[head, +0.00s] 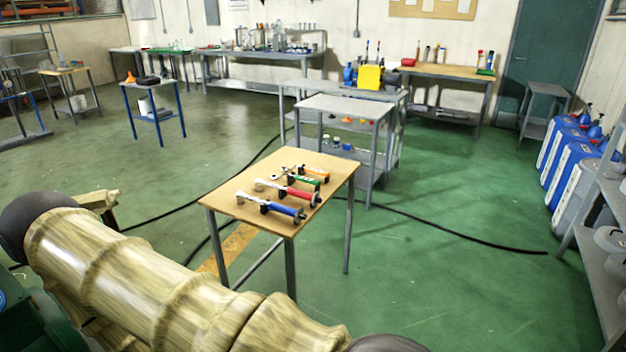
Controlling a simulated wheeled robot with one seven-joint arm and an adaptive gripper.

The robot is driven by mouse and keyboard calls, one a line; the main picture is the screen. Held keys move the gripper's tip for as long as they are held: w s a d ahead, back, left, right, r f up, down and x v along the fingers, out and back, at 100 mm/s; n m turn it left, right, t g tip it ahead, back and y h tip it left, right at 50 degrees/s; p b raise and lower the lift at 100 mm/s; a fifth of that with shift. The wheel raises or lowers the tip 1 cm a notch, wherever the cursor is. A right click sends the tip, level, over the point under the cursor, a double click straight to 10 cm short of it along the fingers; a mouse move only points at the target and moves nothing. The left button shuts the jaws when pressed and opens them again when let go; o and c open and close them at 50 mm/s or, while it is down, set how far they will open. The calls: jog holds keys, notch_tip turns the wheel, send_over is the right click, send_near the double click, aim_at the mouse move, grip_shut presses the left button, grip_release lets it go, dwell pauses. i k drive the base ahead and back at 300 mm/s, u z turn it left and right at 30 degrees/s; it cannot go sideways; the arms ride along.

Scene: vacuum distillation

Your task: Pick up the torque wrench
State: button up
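A small wooden-topped table (228,203) stands in the middle of the head view. Several wrench-like tools with silver heads at the left and coloured handles at the right lie on it. The nearest has a blue handle (283,211), the one behind it a red handle (303,194), and farther back is one with a green handle (306,180). An orange piece (316,171) is at the back. They appear to rest on small black supports. I cannot tell which is the torque wrench. My gripper is not in view; a sleeved part of my arm fills the lower left.
A grey cart (345,105) stands just behind the table. Black cables (460,232) cross the green floor on both sides. Blue-and-white containers (568,160) and a grey shelf (600,270) line the right. Floor right of the table is mostly clear.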

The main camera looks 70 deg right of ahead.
aim_at(260, 183)
jog(key=z, duration=1.5)
jog(key=k, duration=1.15)
jog(key=z, duration=0.75)
jog(key=i, duration=1.3)
jog(key=u, duration=0.65)
jog(key=i, duration=0.55)
jog(key=u, duration=0.6)
